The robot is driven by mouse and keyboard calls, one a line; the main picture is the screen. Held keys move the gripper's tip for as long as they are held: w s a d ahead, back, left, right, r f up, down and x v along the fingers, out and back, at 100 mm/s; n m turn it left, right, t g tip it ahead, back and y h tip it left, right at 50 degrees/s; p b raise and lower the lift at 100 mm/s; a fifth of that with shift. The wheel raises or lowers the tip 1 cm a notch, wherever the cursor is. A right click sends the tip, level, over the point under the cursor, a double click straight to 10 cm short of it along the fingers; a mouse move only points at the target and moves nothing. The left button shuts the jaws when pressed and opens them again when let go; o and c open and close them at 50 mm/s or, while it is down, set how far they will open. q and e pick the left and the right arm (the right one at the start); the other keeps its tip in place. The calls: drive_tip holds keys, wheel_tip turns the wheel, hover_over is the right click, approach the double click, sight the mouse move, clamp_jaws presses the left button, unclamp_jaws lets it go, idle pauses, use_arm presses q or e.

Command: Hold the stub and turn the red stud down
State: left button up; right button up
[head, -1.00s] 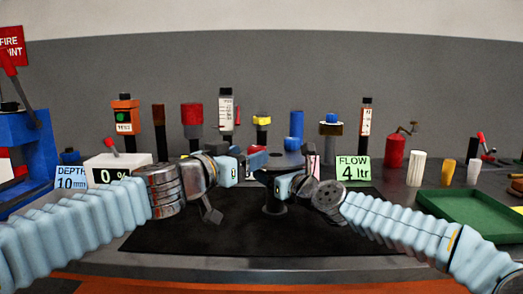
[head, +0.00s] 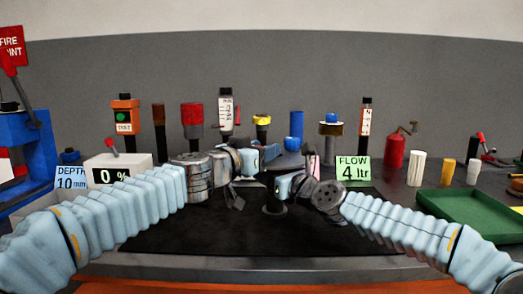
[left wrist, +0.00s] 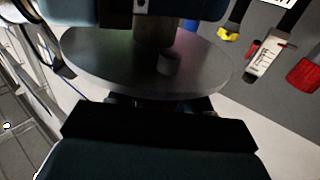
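The positioner's grey round plate (head: 289,160) stands on a dark post (head: 274,200) at mid-table. In the left wrist view the plate (left wrist: 105,72) fills the middle, with a short grey stub (left wrist: 168,63) on its face and a thicker grey cylinder (left wrist: 153,32) beyond it. My left gripper (head: 270,155) is close to the plate's left side; its dark end (left wrist: 155,128) shows low in the wrist view. My right gripper (head: 268,179) is just below the plate, by the post. The jaw state of both is unclear. I cannot make out a red stud.
A black mat (head: 190,232) covers the table front. A green tray (head: 475,215) lies at right. Several bottles and posts line the back, with a FLOW sign (head: 353,168) right of the plate and a white percent box (head: 118,170) at left.

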use_arm(q)
drive_tip(key=shift+c, duration=0.6)
drive_tip(key=shift+h, duration=0.3)
drive_tip(key=shift+m+g+h, duration=1)
drive_tip(key=shift+s+d+m+g+h, duration=0.15)
drive_tip(key=shift+m+g+h, duration=0.7)
drive_tip(key=shift+g, duration=0.4)
drive_tip(key=shift+s+d+m+g+h, duration=0.15)
drive_tip(key=shift+m+g+h, duration=0.55)
drive_tip(key=shift+m+g, duration=0.4)
drive_tip(key=shift+s+d+m+g+h, duration=0.15)
drive_tip(key=shift+m+g+h, duration=0.65)
drive_tip(key=shift+g, duration=0.55)
drive_tip(key=shift+a, duration=0.1)
drive_tip(key=o, duration=1)
